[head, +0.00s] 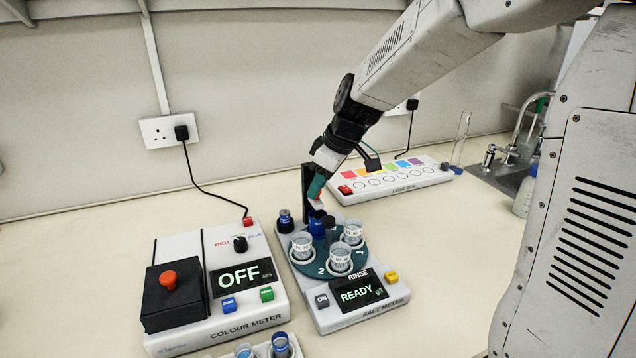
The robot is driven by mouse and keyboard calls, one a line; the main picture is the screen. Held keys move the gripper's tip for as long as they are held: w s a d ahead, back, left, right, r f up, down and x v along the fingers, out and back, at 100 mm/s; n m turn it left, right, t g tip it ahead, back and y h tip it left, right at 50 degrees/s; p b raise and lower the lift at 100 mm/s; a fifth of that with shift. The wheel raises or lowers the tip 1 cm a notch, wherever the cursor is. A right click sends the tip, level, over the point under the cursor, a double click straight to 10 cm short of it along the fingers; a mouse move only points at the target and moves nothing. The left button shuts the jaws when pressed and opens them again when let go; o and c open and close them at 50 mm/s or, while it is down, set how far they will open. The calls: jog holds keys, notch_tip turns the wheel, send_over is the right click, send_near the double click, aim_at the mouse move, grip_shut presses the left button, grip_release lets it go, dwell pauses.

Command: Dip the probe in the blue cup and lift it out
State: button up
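The salt meter (362,313) stands in the middle of the bench, with READY on its display. Its dark teal turntable (318,268) carries several clear cups, one of them at the front (340,259). A dark blue cup-like thing (317,224) stands at the back of the turntable, partly hidden. A dark upright piece (329,226) beside it may be the probe; I cannot tell for sure. My gripper (317,192) points down above the back of the turntable, with teal fingers. Whether it is open or holds something is unclear.
The colour meter (215,333), reading OFF, stands left. A dark blue-marked bottle (286,221) and a black post (307,190) are near my gripper. The light box (395,178) lies behind, a glass cylinder (461,138) and sink to the right. The back-left bench is clear.

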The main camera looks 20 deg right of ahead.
grip_shut()
jog(key=shift+w+r, duration=0.1)
jog(key=shift+r, duration=2.85)
jog(key=shift+o, duration=0.3)
grip_release()
jog(key=v, duration=0.7)
jog(key=shift+r, duration=0.35)
jog(key=shift+d, duration=0.1)
